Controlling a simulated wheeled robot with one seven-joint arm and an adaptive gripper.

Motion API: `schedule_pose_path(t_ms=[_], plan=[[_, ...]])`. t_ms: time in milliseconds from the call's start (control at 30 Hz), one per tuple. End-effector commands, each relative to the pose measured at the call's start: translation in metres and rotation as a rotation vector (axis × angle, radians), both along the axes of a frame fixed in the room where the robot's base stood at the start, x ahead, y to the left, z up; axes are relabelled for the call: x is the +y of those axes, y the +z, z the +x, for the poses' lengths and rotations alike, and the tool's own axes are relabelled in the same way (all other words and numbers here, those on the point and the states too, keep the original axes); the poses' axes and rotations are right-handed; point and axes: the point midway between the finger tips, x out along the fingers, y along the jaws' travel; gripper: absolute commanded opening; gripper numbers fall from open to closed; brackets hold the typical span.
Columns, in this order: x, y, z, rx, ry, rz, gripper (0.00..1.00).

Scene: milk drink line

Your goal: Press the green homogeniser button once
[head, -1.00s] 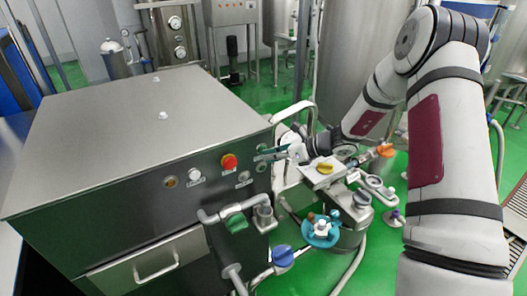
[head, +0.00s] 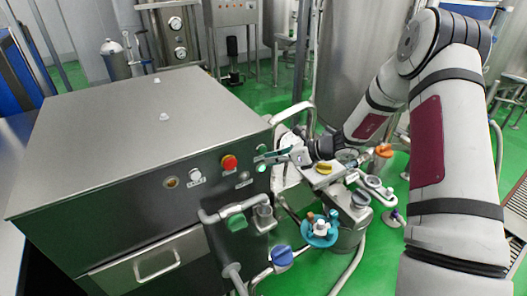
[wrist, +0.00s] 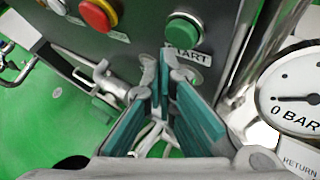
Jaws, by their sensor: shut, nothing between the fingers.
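The green button (wrist: 183,30) sits on the steel machine's front panel, above a label ending in "TART". In the head view my gripper (head: 262,157) is close to the panel. I cannot tell whether the tips touch it.
A red button on a yellow ring (wrist: 98,14) is left of the green one. A white button (head: 195,176) lies further left. A pressure gauge (wrist: 296,93) stands close on the right.

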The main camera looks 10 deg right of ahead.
Motion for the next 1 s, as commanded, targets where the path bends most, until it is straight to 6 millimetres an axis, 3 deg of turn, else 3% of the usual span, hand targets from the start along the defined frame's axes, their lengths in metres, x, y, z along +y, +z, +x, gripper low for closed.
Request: schedule_pose_path(t_ms=[267, 733, 1000], plan=[[-0.001, 0.000, -0.001, 0.001, 0.000, 0.000, 0.00], [-0.013, 0.001, -0.040, 0.002, -0.002, 0.001, 0.00], [-0.016, 0.000, -0.048, 0.001, 0.000, 0.000, 0.00]])
